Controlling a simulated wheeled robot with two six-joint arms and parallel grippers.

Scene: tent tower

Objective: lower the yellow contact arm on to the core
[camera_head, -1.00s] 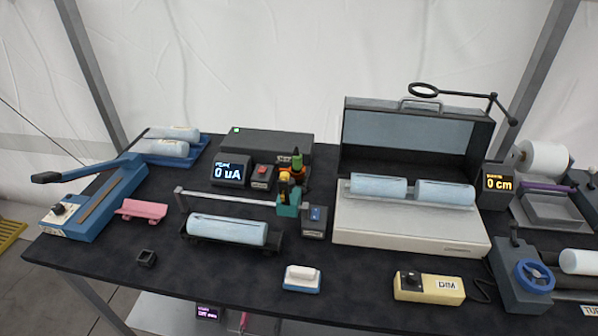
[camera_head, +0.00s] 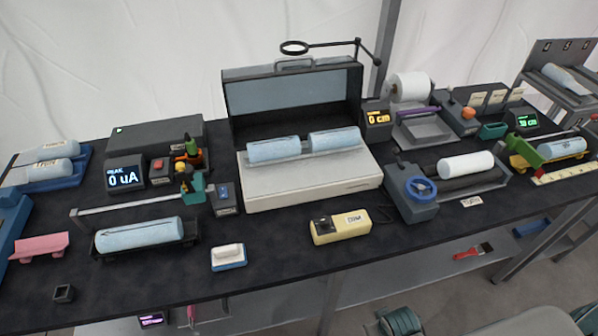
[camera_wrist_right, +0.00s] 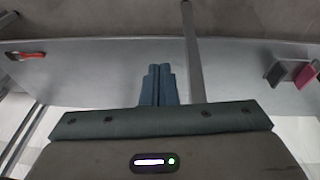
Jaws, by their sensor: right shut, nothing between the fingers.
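A pale blue core (camera_head: 140,235) lies in a dark cradle at the left of the table in the head view. Behind it a silver bar runs to a teal block (camera_head: 193,188). A small yellow piece (camera_head: 184,172) stands upright at this block and looks like the contact arm; it is beside the core's right end, not on it. My right gripper (camera_wrist_right: 160,70) shows in the wrist view with its blue fingers shut and empty, over the grey lower shelf (camera_wrist_right: 100,70). My left gripper is in neither view.
A display reading 0 uA (camera_head: 123,175) stands behind the bar. An open case (camera_head: 310,190) with two cores fills the table's middle. A yellow box (camera_head: 340,226) and a white-topped blue block (camera_head: 229,257) lie near the front edge. A red brush (camera_wrist_right: 27,55) lies on the lower shelf.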

